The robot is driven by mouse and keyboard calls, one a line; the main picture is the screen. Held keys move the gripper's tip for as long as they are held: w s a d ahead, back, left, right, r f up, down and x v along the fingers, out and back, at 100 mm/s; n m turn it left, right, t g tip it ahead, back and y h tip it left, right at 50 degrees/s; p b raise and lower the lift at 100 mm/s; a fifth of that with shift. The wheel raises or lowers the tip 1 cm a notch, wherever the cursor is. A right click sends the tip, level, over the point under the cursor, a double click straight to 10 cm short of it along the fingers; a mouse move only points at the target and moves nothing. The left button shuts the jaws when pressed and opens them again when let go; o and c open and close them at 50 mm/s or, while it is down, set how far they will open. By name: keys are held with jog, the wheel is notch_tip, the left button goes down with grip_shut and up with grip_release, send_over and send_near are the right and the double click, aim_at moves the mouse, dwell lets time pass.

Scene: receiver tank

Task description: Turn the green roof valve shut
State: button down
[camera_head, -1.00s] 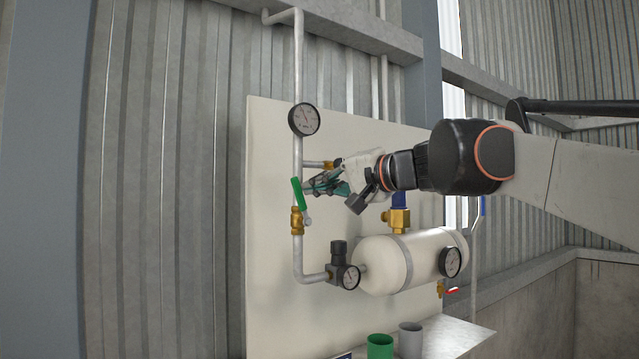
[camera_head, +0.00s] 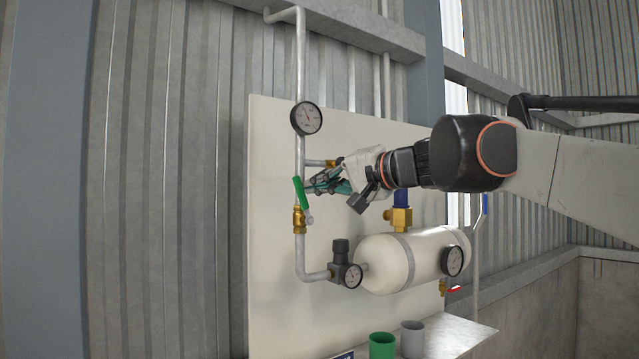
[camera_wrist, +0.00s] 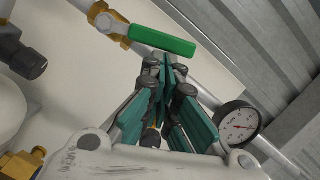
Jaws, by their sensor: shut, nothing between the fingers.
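The green valve handle (camera_head: 300,193) stands nearly upright, tilted a little to the left at its top, above the brass valve body (camera_head: 299,220) on the vertical pipe. In the wrist view the green handle (camera_wrist: 162,40) lies across the pipe beyond my fingertips, with the brass body (camera_wrist: 104,18) to its left. My gripper (camera_head: 308,187) is shut and empty, its fingertips right beside the handle on its right side. In the wrist view the closed fingertips (camera_wrist: 167,62) are just below the handle; whether they touch it I cannot tell.
A gauge (camera_head: 306,118) sits on the pipe above the handle. A blue-handled brass valve (camera_head: 401,208) stands on the white tank (camera_head: 385,262) below my arm. A green cup (camera_head: 382,345) and a grey cup (camera_head: 411,338) stand on the shelf. Space left of the pipe is clear.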

aim_at(296, 187)
jog(key=shift+s+a, duration=0.15)
jog(key=shift+a, duration=0.05)
jog(key=a+n, duration=0.1)
jog(key=s+n+p, duration=0.1)
jog(key=n, duration=0.1)
jog(key=shift+s+a+h+p, duration=0.1)
jog(key=shift+a+h+p, duration=0.2)
jog(key=shift+a+h, duration=0.1)
jog(key=shift+s+a+f+n+h+p, duration=0.15)
jog(key=shift+s+a+n+h, duration=0.1)
jog(key=shift+a+n, duration=0.25)
jog(key=shift+s+a+f+n+h+p, duration=0.15)
jog(key=shift+s+a+n+h, duration=0.1)
jog(key=shift+n, duration=0.35)
jog(key=a+f+n, duration=0.1)
jog(key=s+f+n+h, duration=0.1)
jog(key=n, duration=0.1)
jog(key=a+f+n, duration=0.1)
jog(key=shift+s+a+t, duration=0.3)
jog(key=shift+s+t, duration=0.1)
jog(key=shift+a, duration=0.1)
